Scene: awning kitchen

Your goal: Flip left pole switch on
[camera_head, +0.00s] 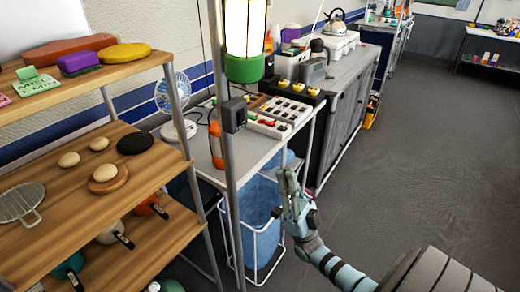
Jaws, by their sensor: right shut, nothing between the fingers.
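A dark switch box (233,115) is fixed to the grey metal pole (228,165) left of the picture's middle. The position of its rocker is too small to tell. A lantern (244,30) with a bright pale shade and green base hangs by the pole above the switch. My right gripper (286,176) is shut and empty, with its fingers pointing up. In the picture it is to the right of the pole and lower than the switch, clearly apart from both. My left gripper is not in view.
A wooden shelf rack (100,150) with sponges and round stones stands at the left. Behind the pole, a white table (205,155) holds an orange bottle (216,145) and trays. A blue bin (262,205) stands below. The grey floor (430,150) at the right is clear.

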